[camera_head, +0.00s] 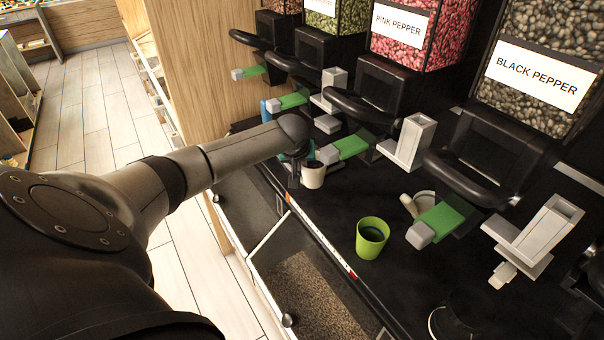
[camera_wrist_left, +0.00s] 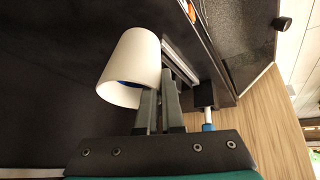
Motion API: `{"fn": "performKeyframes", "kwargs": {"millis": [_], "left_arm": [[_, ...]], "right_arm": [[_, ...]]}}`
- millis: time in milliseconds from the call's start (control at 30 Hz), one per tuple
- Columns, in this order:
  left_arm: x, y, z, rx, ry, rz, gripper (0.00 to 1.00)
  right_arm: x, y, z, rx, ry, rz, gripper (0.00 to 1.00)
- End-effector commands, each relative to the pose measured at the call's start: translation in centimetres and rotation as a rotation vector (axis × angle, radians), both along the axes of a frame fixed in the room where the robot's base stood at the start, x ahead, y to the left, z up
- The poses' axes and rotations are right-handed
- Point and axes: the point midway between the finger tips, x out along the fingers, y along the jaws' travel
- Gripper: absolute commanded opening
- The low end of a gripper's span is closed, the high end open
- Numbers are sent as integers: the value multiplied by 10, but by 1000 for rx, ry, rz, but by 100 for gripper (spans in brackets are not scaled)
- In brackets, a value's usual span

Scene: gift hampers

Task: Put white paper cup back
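The white paper cup (camera_head: 313,175) stands upright on the dark counter in the head view, close beside my left gripper (camera_head: 294,178). In the left wrist view the white cup (camera_wrist_left: 131,62) is large, with a dark blue inside showing at its rim. The two grey fingers of my left gripper (camera_wrist_left: 161,100) are close together with a narrow gap, right at the cup's edge. I cannot tell whether the cup's wall is between them. The fingertips are partly hidden in the head view. My right gripper is not in view.
A green cup (camera_head: 372,238) stands on the counter (camera_head: 330,215) near its front edge. A pale cup (camera_head: 418,203) lies behind a green-handled dispenser lever. A row of dispensers, including black pepper (camera_head: 537,75) and pink pepper (camera_head: 398,25), lines the back. The wooden floor is at left.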

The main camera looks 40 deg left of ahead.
Motion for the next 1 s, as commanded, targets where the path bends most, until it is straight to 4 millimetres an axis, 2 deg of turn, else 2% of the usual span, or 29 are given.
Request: {"fn": "performKeyframes", "kwargs": {"millis": [233, 600, 633, 900, 1000], "left_arm": [[0, 0, -33, 0, 2, 0, 0], [0, 0, -36, 0, 0, 0, 0], [0, 0, -36, 0, 0, -1, 6], [0, 0, -36, 1, 1, 0, 37], [0, 0, -36, 1, 1, 0, 37]], "right_arm": [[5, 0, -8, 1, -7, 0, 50], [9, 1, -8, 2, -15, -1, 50], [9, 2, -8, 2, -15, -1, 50], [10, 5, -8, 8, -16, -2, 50], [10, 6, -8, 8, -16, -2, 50]]}}
